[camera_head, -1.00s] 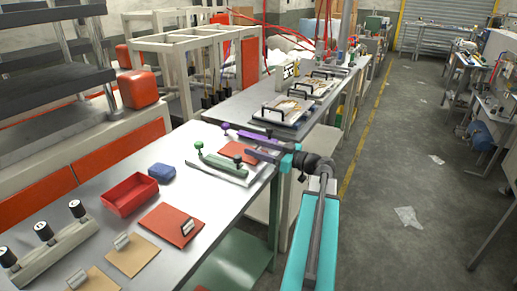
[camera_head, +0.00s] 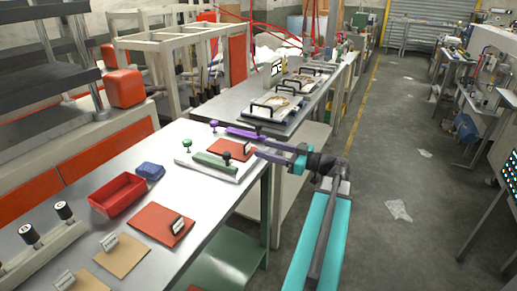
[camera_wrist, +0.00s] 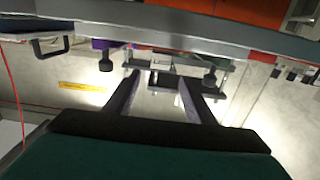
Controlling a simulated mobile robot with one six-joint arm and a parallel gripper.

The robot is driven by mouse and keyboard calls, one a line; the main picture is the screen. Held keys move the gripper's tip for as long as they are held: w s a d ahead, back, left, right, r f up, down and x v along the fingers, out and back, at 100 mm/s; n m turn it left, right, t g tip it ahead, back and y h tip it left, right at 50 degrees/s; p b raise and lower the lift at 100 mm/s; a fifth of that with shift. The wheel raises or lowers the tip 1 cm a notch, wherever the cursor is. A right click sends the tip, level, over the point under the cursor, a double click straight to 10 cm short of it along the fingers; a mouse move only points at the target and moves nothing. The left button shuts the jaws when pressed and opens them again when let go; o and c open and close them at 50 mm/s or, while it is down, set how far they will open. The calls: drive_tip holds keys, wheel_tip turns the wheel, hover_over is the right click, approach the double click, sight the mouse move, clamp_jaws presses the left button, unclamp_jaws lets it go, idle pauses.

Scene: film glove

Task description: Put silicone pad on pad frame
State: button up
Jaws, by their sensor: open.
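A flat red-orange pad (camera_head: 162,226) lies on the steel table with a small label stand on it. A second red pad (camera_head: 228,149) lies farther back, also with a label stand. Near it is a pale flat plate (camera_head: 190,161) carrying a green bar (camera_head: 213,162) with knobs. A purple bar (camera_head: 240,133) with knobs lies behind. I cannot tell which of these is the pad frame. My gripper (camera_head: 257,147) is at the table's right edge, beside the farther pad, open and seemingly empty. In the wrist view its two fingers (camera_wrist: 159,82) stand apart, with knobbed bars beyond them.
A red tray (camera_head: 118,195), a blue block (camera_head: 150,171), tan sheets (camera_head: 122,254) and a block with black knobs (camera_head: 40,245) share the table. A second table (camera_head: 232,102) behind holds items with black handles. Open floor (camera_head: 400,235) lies to the right.

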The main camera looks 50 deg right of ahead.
drive_tip(key=shift+v, duration=1.85)
drive_tip(key=shift+s, duration=0.1)
